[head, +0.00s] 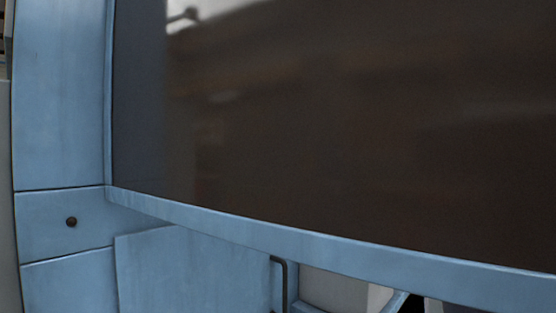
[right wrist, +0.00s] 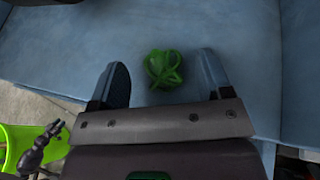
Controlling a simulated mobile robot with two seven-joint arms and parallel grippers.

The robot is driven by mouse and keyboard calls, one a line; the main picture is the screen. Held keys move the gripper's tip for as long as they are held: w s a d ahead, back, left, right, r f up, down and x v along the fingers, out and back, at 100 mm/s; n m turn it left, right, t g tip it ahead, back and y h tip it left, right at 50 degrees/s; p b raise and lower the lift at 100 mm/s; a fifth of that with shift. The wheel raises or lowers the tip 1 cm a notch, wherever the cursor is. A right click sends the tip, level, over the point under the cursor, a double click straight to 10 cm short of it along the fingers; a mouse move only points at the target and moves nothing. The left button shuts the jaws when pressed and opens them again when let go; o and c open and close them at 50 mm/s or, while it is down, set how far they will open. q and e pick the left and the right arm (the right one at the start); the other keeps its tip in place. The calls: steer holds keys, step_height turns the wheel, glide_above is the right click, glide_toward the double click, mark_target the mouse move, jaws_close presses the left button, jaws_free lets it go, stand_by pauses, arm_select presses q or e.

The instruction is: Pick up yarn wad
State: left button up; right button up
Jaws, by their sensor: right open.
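A green yarn wad (right wrist: 163,69), a tangled ball of loops, sits on a blue surface (right wrist: 190,25) in the right wrist view. My right gripper (right wrist: 161,72) is open, with one finger on each side of the wad. A gap shows between the wad and each finger, so it is not gripped. The height of the fingers above the surface is hard to tell. The wad does not show in the head view, and neither gripper is in that view. My left gripper is not seen.
The head view is filled by a blue frame (head: 62,90) around a large dark glossy panel (head: 360,120). A blue ledge (head: 330,247) runs below it. In the right wrist view, a bright green object (right wrist: 18,140) and a dark jointed object (right wrist: 42,145) are at lower left.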

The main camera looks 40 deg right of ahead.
steer(key=shift+x, duration=0.8)
steer(key=shift+f, duration=0.1)
steer(key=c, duration=1)
